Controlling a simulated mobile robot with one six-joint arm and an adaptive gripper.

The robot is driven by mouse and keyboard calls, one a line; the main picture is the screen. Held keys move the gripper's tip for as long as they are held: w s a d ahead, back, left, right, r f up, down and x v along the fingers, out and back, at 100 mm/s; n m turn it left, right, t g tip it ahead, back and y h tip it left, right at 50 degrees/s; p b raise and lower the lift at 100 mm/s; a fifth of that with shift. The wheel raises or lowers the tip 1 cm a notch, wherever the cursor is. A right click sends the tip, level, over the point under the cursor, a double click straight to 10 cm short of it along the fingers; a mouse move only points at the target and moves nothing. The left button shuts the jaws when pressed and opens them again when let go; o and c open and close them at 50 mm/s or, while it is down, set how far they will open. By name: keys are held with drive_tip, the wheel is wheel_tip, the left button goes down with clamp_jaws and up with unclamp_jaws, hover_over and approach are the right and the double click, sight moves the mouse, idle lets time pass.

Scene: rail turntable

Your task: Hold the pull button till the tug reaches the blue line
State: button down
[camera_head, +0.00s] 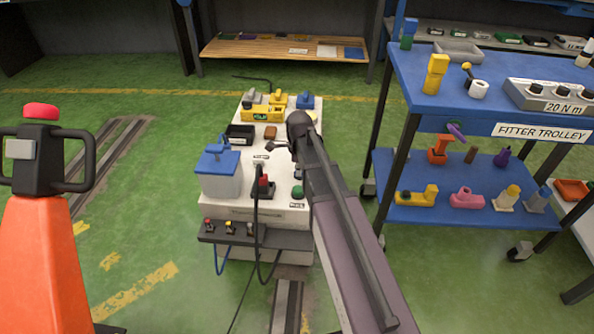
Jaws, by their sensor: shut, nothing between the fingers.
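My gripper (274,149) is small and dark at the end of my arm. It is shut and empty, above the middle of a white cabinet top (285,215). A green button (297,191) sits at the cabinet's front right, with a small label (297,205) below it that is too small to read surely. The gripper is apart from this button, farther back and to its left. A red-topped control (264,184) stands left of the button. I cannot make out the tug or a blue line in this view.
Blue-lidded box (218,175), yellow block (263,113) and dark tray (240,134) crowd the cabinet top. Cables hang in front. An orange handled truck (45,260) stands left, the blue fitter trolley (470,122) right. Rails (110,160) cross the green floor.

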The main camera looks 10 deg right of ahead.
sight(299, 188)
drive_tip(key=shift+f+b, duration=2.9)
drive_tip(key=shift+f, duration=0.25)
